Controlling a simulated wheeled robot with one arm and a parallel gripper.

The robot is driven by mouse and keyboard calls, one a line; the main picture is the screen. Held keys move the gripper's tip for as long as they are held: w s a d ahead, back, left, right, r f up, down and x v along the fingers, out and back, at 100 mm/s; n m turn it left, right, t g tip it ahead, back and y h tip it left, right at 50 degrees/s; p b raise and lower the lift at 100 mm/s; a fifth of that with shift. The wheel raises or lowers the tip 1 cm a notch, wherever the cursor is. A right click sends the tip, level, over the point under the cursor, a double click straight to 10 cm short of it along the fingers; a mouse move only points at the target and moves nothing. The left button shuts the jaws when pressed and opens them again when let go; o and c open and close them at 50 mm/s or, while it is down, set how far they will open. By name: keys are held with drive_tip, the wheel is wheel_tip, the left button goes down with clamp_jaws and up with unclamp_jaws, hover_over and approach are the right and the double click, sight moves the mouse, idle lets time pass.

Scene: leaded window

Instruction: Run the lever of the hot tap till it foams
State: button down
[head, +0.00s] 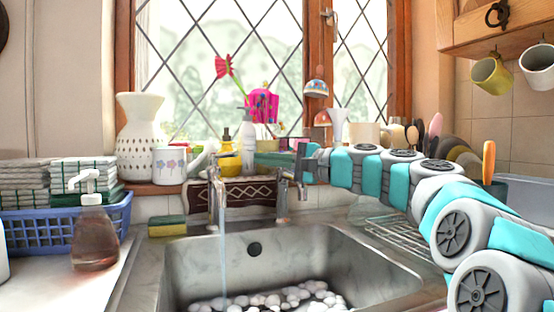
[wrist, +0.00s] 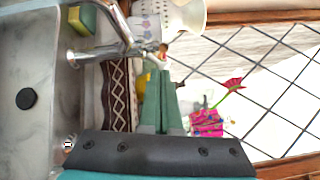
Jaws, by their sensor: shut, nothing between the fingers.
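The left chrome tap (head: 213,190) runs, and its water stream (head: 224,250) falls into the sink (head: 320,245). A second chrome tap (head: 283,188) stands to the right. My gripper (head: 258,158) reaches in from the right, above the taps, pointing left. In the wrist view its green fingers (wrist: 163,72) are together and empty, their tips close to the left tap's lever end. I cannot tell whether they touch. Hot or cold marks are not readable.
A sponge (head: 167,226), soap bottle (head: 94,230) and blue dish rack (head: 50,228) stand left of the sink. A white vase (head: 142,140), flowered mug (head: 169,165) and yellow bottle (head: 228,165) crowd the sill behind the taps. Room is free above the basin.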

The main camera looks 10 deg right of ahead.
drive_tip(key=shift+x, duration=2.7)
drive_tip(key=shift+s+a, duration=0.1)
drive_tip(key=shift+s+a+m+t+h, duration=0.1)
drive_tip(key=shift+m+t+h, duration=0.3)
drive_tip(key=shift+t, duration=0.2)
drive_tip(key=shift+s+a, duration=0.1)
drive_tip(key=shift+s, duration=0.1)
